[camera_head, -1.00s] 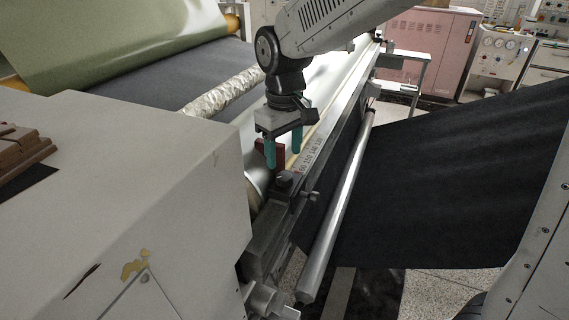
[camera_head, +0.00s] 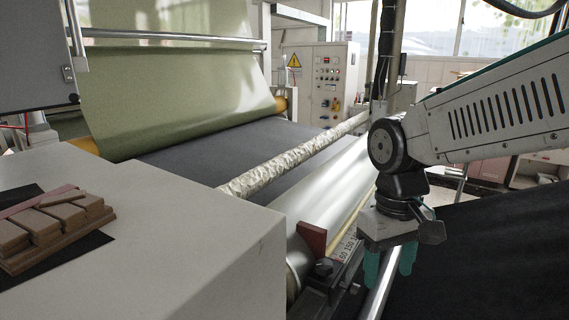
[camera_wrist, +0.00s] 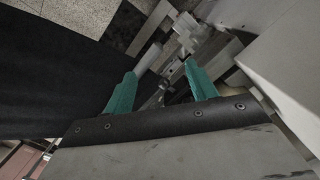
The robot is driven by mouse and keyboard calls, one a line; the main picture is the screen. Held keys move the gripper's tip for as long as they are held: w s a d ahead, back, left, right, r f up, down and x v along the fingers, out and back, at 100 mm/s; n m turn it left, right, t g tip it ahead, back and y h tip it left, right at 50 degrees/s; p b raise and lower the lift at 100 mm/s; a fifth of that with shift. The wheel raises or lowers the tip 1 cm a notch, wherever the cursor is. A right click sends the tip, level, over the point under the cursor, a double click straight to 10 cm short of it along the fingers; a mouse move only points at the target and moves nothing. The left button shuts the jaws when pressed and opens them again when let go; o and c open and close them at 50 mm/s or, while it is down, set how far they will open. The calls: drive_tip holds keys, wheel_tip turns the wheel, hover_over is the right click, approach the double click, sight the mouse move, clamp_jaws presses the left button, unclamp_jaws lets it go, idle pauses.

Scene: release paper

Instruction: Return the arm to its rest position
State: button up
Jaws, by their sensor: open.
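My gripper (camera_head: 389,268) hangs at the end of my arm in the right half of the head view, its two teal fingers pointing down. The fingers are apart and nothing is between them. The gripper is to the right of the machine's ruled rail and roller, apart from the red block (camera_head: 312,240). In the wrist view the two spread fingers of my gripper (camera_wrist: 158,78) show with machine parts and floor beyond them. My arm reaches in from the right edge of the head view.
A white machine housing (camera_head: 180,225) fills the lower left, with a brown block set (camera_head: 55,228) on top. A silvery wrapped roller (camera_head: 290,160) and dark sheet (camera_head: 225,150) lie behind. Black material (camera_head: 490,260) spreads at the lower right. A control cabinet (camera_head: 322,85) stands at the back.

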drive_tip(key=s+d+r+m+t, duration=0.2)
drive_tip(key=s+d, duration=0.6)
drive_tip(key=s, duration=0.4)
drive_tip(key=shift+s+d+m, duration=0.25)
drive_tip(key=shift+d+m, duration=0.1)
drive_tip(key=shift+m, duration=0.55)
